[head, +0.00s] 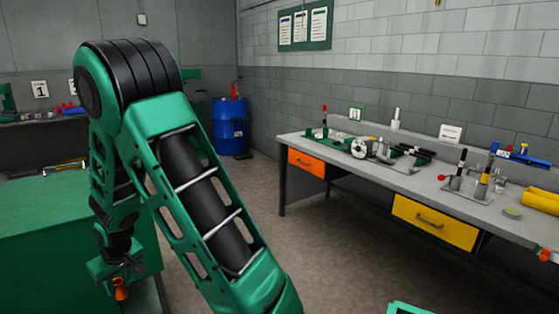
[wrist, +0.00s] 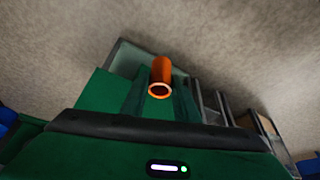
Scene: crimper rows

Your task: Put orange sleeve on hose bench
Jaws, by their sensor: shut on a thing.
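My gripper (head: 119,268) hangs pointing down at the lower left of the head view and is shut on the orange sleeve (head: 120,290). The sleeve is a short orange tube, held clear in the air beside a green block-like surface. In the wrist view the sleeve (wrist: 161,72) sits between the green fingers, with its open, pale-rimmed end facing the camera. A long grey bench (head: 300,143) runs along the right wall with an orange and a yellow drawer. I cannot tell from a label which bench is the hose bench.
The right bench holds a white reel (head: 359,148), a blue tool (head: 519,155) and a yellow roll (head: 541,199). A blue drum (head: 231,125) stands in the back corner. Another bench (head: 40,122) under a "1" sign is at the far left. The floor between is clear.

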